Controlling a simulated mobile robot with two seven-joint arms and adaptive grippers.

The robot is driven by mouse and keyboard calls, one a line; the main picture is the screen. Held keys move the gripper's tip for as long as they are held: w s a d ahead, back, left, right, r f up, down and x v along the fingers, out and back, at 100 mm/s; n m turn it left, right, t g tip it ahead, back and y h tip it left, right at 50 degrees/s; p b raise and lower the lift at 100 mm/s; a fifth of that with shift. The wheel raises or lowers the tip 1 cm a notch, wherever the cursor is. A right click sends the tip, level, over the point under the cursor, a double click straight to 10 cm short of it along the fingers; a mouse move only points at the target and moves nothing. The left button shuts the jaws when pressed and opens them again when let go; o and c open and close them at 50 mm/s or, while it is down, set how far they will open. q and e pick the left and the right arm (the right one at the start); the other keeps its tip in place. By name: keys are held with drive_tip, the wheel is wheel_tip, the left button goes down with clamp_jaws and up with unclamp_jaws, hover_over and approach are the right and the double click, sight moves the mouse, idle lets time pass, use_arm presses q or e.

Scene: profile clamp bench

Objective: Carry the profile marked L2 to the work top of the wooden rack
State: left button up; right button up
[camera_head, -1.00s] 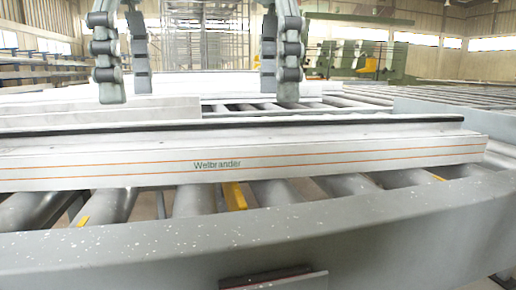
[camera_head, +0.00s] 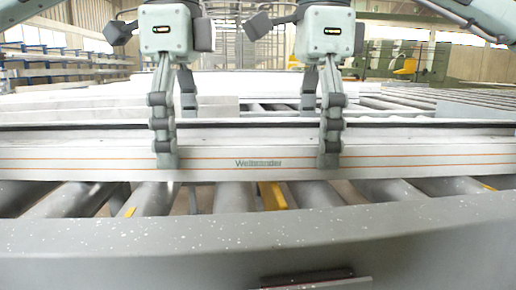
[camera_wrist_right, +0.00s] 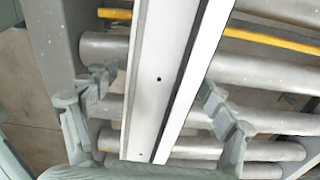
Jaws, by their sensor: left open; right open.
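A long pale profile (camera_head: 110,160) with orange lines and the word "Welbrander" lies across the rollers in the head view. I cannot read an L2 mark on it. My left gripper (camera_head: 178,128) is open, with one finger before the profile's front face and the other behind it. My right gripper (camera_head: 320,130) straddles the same profile further right, also open. In the right wrist view the profile (camera_wrist_right: 165,70) runs between the open fingers of my right gripper (camera_wrist_right: 157,84), with gaps on both sides. The wooden rack is not in view.
Grey rollers (camera_head: 235,196) lie under the profile, with a yellow bar (camera_head: 271,195) between them. A broad grey rail (camera_head: 200,245) runs along the front. More pale pieces (camera_head: 90,108) lie behind the profile. Green machines (camera_head: 400,60) stand at the back right.

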use_arm(q)
drive_tip(key=shift+f, duration=0.25)
use_arm(e)
drive_tip(key=shift+f, duration=0.25)
use_arm(q)
clamp_jaws()
use_arm(e)
clamp_jaws()
